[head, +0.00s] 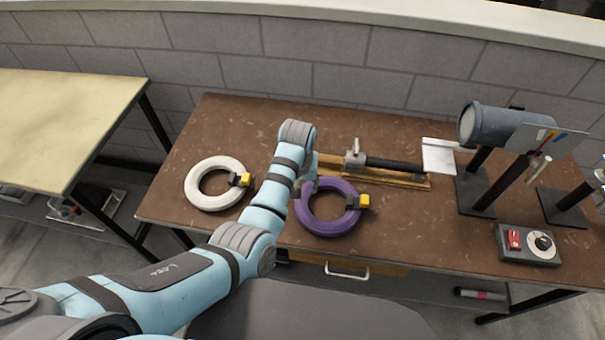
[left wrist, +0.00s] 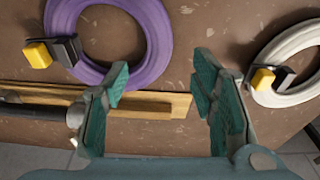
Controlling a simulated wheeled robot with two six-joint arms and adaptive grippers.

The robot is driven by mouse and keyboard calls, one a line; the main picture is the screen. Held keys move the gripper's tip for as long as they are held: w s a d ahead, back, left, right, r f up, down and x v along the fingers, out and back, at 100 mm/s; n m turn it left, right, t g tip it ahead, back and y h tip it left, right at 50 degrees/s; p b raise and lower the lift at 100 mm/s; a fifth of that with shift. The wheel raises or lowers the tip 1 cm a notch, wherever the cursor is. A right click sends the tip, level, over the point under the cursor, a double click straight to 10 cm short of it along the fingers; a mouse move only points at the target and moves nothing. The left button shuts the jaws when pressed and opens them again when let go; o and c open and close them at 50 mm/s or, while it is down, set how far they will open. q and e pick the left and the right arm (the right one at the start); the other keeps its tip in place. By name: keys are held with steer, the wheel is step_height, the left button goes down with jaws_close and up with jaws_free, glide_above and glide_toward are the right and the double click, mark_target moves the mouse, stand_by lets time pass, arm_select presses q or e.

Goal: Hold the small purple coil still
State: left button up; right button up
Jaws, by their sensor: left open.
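The purple coil (head: 326,228) is a thick ring lying flat on the brown table, with a black and yellow block (head: 363,201) on its right side. It also shows in the left wrist view (left wrist: 160,45), at the upper left. My left gripper (head: 309,186) is over the coil's upper left edge in the head view, and the arm hides part of it. In the left wrist view my open fingers (left wrist: 160,75) have nothing between them; the left fingertip overlaps the coil's edge in the picture. I cannot tell whether it touches. My right gripper is in neither view.
A white coil (head: 207,203) with a black and yellow block lies to the left. Behind the purple coil is a wooden board (head: 400,180) with a metal clamp and black rod. A grey cylinder (head: 495,124) on stands and a switch box (head: 527,245) are at the right.

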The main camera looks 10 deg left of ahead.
mark_target(303, 200)
arm_select(q)
steer(key=shift+w+d+f+b, duration=0.15)
steer(key=shift+f+b, duration=0.15)
steer(key=shift+f, duration=0.2)
steer(key=shift+w+d+f+b, duration=0.15)
steer(key=shift+f+b, duration=0.15)
steer(key=shift+f, duration=0.15)
steer(key=f+b, duration=0.2)
steer(key=b, duration=0.1)
steer(key=w+f+b, duration=0.1)
steer(key=f+b, duration=0.1)
steer(key=f, duration=0.1)
steer(key=f+b, duration=0.2)
steer(key=b, duration=0.1)
steer(key=shift+w+f+b, duration=0.15)
steer(key=shift+f+b, duration=0.15)
steer(key=shift+f, duration=0.05)
steer(key=shift+w+a+f+b, duration=0.1)
steer(key=shift+f+b, duration=0.45)
steer(key=shift+f, duration=0.05)
steer(key=shift+c, duration=0.4)
